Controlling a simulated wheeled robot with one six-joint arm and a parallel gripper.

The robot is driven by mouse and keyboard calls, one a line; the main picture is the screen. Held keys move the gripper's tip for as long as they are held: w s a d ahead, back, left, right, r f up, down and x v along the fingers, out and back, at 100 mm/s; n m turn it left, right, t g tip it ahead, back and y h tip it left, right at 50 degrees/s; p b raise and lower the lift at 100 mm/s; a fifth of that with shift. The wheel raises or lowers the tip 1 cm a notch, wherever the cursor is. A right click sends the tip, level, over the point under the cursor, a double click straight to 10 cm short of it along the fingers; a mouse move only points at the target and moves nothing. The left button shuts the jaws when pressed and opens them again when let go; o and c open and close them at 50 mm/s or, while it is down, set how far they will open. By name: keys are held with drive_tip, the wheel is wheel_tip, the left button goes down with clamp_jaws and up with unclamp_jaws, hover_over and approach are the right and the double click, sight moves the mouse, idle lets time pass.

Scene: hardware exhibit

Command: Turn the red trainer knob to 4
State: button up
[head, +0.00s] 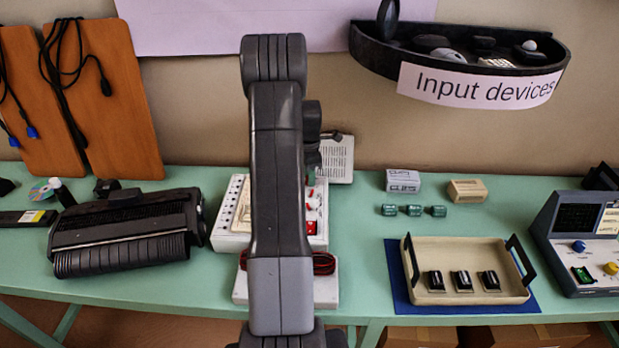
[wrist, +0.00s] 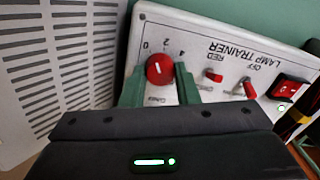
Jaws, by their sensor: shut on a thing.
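The red trainer knob (wrist: 160,69) is on the white lamp trainer panel (wrist: 222,62), which appears upside down in the wrist view. The marks 0, 2 and 4 are printed around the knob. The white line on the knob points roughly between 0 and 2; its exact reading is hard to tell. My gripper (wrist: 159,80) is shut on the knob, one green finger on each side. In the head view the lamp trainer (head: 228,222) lies on the green table, largely hidden behind my arm, and I cannot make out the knob there.
A black printer-like device (head: 125,235) stands left of the trainer. A beige tray (head: 468,252) with black switches is to the right, with some bare table between.

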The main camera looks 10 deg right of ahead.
drive_tip(key=m+b, duration=0.1)
drive_tip(key=m, duration=0.2)
drive_tip(key=shift+m, duration=0.4)
drive_tip(key=m+b, duration=0.1)
drive_tip(key=m, duration=0.2)
drive_tip(key=shift+m, duration=0.3)
drive_tip(key=m+b, duration=0.1)
drive_tip(key=m, duration=0.2)
drive_tip(key=shift+d+m, duration=0.1)
drive_tip(key=shift+m, duration=0.2)
drive_tip(key=shift+m+y+b, duration=0.3)
drive_tip(key=shift+m+b, duration=0.15)
drive_tip(key=shift+m, duration=1.35)
drive_tip(key=o, duration=1)
drive_tip(key=shift+r, duration=0.1)
